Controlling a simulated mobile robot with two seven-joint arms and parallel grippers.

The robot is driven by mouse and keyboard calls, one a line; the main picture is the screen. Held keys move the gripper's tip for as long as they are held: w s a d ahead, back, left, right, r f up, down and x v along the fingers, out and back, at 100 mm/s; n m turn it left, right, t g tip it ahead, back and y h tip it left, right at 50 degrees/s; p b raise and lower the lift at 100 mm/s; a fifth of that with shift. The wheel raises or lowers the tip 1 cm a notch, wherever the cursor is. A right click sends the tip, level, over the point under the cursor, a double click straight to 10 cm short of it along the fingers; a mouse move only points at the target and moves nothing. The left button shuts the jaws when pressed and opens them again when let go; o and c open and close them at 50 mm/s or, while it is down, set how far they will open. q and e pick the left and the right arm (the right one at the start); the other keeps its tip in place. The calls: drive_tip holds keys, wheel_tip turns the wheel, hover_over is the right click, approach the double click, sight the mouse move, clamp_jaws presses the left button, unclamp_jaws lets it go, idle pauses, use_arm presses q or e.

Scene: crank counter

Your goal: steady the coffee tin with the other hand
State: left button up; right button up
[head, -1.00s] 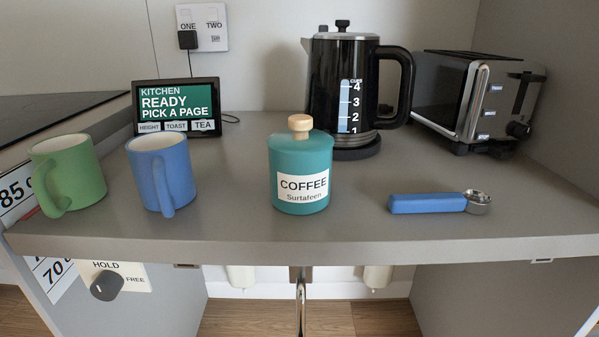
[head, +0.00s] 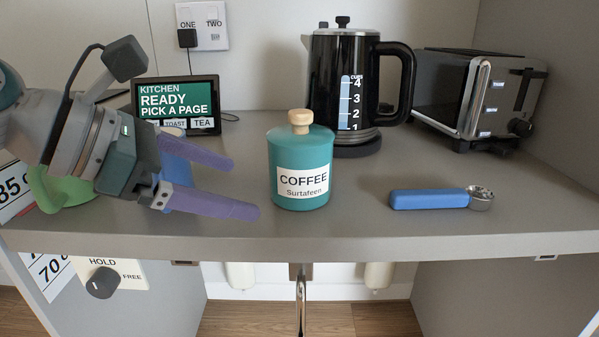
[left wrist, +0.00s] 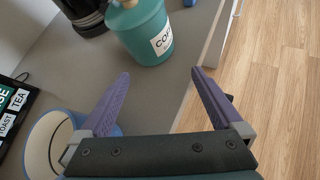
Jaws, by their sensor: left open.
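The teal coffee tin (head: 300,172) with a wooden knob stands upright on the counter, its lid on and its label facing me. It also shows in the left wrist view (left wrist: 145,35), beyond the fingertips. My left gripper (head: 246,187) is open and empty, to the left of the tin, with its purple fingers pointing toward it. A gap shows between the fingertips and the tin. In the left wrist view the two fingers (left wrist: 158,74) are spread wide. My right gripper is not in view.
The blue mug (left wrist: 42,145) is close under my left gripper, mostly hidden in the head view. A kettle (head: 340,85) and toaster (head: 480,95) stand behind. A blue-handled scoop (head: 430,199) lies right of the tin. The counter's front edge (head: 300,247) is near.

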sight(274, 171)
use_arm(q)
drive_tip(key=shift+w+d+r+n+h, duration=0.25)
drive_tip(key=shift+w+r+n+h, duration=0.25)
drive_tip(key=shift+w+r+n, duration=0.45)
drive_tip(key=shift+w+d+r+n+b, duration=0.15)
drive_tip(key=shift+n+b, duration=0.1)
drive_tip(key=shift+b, duration=0.15)
drive_tip(key=b+x, duration=0.5)
drive_tip(key=b, duration=0.2)
drive_tip(key=shift+w+d+f+b, duration=0.1)
drive_tip(key=shift+f+b, duration=0.25)
drive_tip(key=x, duration=0.2)
drive_tip(key=shift+w+d+r, duration=0.1)
drive_tip(key=shift+w+d, duration=0.2)
drive_tip(key=shift+d, duration=0.1)
drive_tip(key=shift+w+d+f, duration=0.35)
drive_tip(key=shift+d, duration=0.1)
drive_tip(key=c, duration=0.9)
drive_tip(key=shift+o, duration=0.2)
drive_tip(key=shift+c, duration=1.1)
